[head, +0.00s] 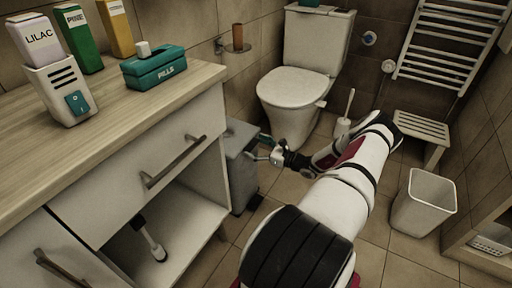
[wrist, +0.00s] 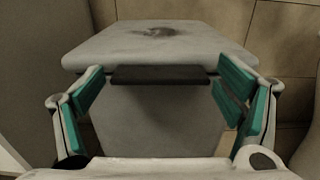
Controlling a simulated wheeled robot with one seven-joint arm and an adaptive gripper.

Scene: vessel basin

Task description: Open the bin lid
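The grey bin (head: 243,185) stands on the floor beside the cabinet, between it and the toilet. Its lid (head: 239,131) looks shut. In the wrist view the pale lid (wrist: 160,45) fills the upper middle, with a dark stain on top. A dark tab (wrist: 160,75) sticks out at the lid's front edge. My gripper (head: 263,148) is at the bin's right side in the head view. In the wrist view its teal-padded fingers are spread wide, one on each side of the tab, with nothing held. I cannot tell whether they touch the bin.
The cabinet (head: 125,195) with its open lower space is close on the bin's left. The toilet (head: 292,92) stands behind and right. A white open basket (head: 424,203) and a slatted stool (head: 420,128) are at the right. Some tiled floor is clear between them.

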